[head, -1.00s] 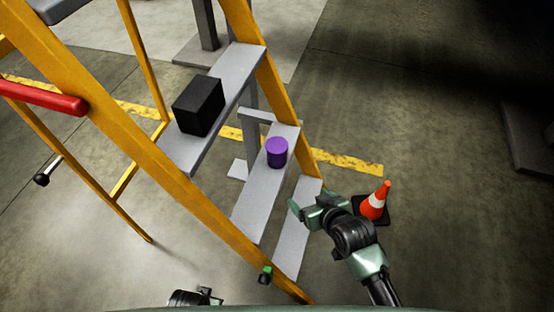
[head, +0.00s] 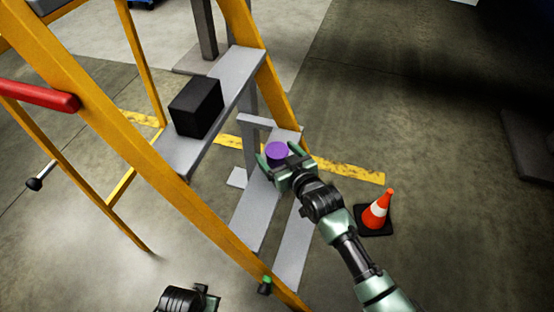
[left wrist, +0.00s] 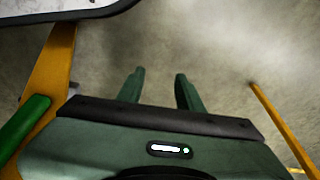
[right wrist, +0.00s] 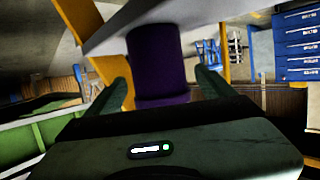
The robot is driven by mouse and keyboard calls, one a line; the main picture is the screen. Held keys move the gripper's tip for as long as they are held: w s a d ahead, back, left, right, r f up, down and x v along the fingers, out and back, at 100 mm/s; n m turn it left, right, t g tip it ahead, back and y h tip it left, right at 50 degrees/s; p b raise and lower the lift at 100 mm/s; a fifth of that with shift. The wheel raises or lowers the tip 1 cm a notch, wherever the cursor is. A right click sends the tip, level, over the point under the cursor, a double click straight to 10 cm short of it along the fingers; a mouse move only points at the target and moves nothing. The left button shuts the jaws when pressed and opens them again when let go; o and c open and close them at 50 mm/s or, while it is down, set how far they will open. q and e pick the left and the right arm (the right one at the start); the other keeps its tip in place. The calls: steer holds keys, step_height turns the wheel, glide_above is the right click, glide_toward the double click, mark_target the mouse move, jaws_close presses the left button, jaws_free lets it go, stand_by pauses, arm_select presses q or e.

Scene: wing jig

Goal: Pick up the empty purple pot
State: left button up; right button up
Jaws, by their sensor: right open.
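The purple pot (head: 277,152) stands on a grey step of the yellow ladder in the head view. Its inside cannot be made out. My right gripper (head: 276,161) is open at the pot, with a finger on either side of it. In the right wrist view the pot (right wrist: 160,62) shows between the two open fingers (right wrist: 160,90); I cannot tell whether they touch it. My left gripper (left wrist: 158,88) has its fingers apart with nothing between them, over the floor. In the head view only part of my left arm shows at the bottom.
A black box (head: 197,107) sits on the higher step (head: 238,68). The yellow ladder rail (head: 150,165) runs in front of the steps. An orange cone (head: 376,210) stands on the floor to the right.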

steer(key=shift+x, duration=1.5)
arm_select(q)
steer(key=r, duration=0.1)
steer(key=w+r, duration=0.1)
steer(key=shift+r, duration=0.4)
arm_select(e)
steer(key=shift+s, duration=0.1)
steer(key=c, duration=1.6)
arm_select(q)
steer(key=shift+d, duration=0.1)
arm_select(e)
steer(key=shift+r, duration=0.1)
